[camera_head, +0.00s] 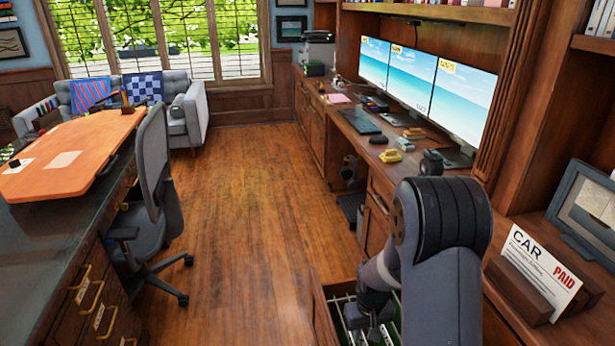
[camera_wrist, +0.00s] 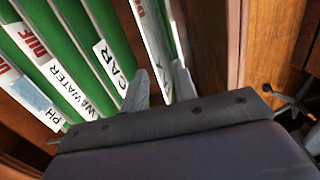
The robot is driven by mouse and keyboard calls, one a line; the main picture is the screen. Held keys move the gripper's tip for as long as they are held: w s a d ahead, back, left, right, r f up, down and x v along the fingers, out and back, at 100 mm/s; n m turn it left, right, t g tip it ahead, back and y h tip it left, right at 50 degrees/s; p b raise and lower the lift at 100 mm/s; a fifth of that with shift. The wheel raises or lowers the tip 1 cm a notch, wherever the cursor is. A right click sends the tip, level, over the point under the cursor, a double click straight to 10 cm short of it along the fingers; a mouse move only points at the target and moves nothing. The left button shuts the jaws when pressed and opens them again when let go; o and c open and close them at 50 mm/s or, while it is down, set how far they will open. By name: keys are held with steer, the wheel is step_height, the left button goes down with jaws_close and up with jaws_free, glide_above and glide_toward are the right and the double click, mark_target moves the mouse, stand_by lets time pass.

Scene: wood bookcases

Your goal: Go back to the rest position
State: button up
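My gripper (camera_head: 372,318) reaches down into an open drawer (camera_head: 322,318) at the bottom centre of the head view. In the wrist view its two grey fingertips (camera_wrist: 160,88) stand apart, among hanging green folders (camera_wrist: 80,45). A thin white sheet with red print (camera_wrist: 150,38) stands upright between the fingertips. I see a gap beside it and cannot tell whether a finger touches it. The folders carry white labels, one reading CAR (camera_wrist: 115,68) and another WATER (camera_wrist: 65,82). The lower ends of the folders are hidden by my gripper.
The drawer's wooden side (camera_wrist: 235,45) is close to my gripper. A wooden holder (camera_head: 520,290) with a CAR paper marked PAID (camera_head: 540,262) stands on the desk at right. Monitors (camera_head: 425,85) stand behind. An office chair (camera_head: 155,190) is left; the middle floor (camera_head: 245,200) is clear.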

mark_target(364, 339)
step_height(364, 339, down, 3)
steer(key=shift+f, duration=0.2)
steer(key=shift+r+p, duration=1.35)
steer(key=shift+r, duration=0.2)
